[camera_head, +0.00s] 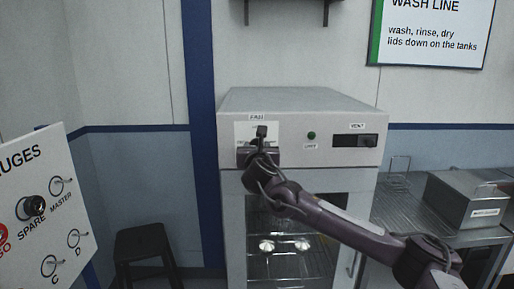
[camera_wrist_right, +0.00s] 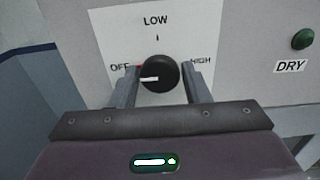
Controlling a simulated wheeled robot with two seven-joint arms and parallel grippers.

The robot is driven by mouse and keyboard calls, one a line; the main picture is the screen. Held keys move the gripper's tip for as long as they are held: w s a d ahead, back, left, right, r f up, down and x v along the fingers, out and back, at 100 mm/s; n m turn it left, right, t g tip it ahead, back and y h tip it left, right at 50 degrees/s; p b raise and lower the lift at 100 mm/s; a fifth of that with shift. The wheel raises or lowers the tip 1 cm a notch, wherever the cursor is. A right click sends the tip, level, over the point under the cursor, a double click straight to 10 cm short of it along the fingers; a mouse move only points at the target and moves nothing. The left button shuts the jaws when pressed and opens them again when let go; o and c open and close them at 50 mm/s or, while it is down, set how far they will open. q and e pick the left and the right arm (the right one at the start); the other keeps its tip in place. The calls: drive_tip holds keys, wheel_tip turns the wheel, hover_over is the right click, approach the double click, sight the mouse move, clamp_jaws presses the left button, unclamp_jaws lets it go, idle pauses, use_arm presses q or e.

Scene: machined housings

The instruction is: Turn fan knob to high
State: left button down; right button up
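The fan knob (camera_wrist_right: 160,73) is a round black dial on a white plate (camera_wrist_right: 110,35) marked OFF at left, LOW at top and HIGH at right. Its white pointer line points left, toward OFF. My right gripper (camera_wrist_right: 160,68) is open, with one finger on each side of the knob. Small gaps seem to show between fingers and knob; I cannot tell about contact. In the head view my right gripper (camera_head: 260,140) is in front of the plate under the FAN label (camera_head: 256,117) and hides most of the knob area. My left gripper is not in view.
The plate is on a grey cabinet (camera_head: 300,100) with a green DRY button (camera_head: 311,135), a VENT slot (camera_head: 354,141) and a glass door below. A gauges board (camera_head: 45,215) and dark stool (camera_head: 143,240) are left. A metal tank (camera_head: 465,200) stands on the right counter.

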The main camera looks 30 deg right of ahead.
drive_tip(key=c, duration=0.6)
drive_tip(key=shift+o, duration=0.2)
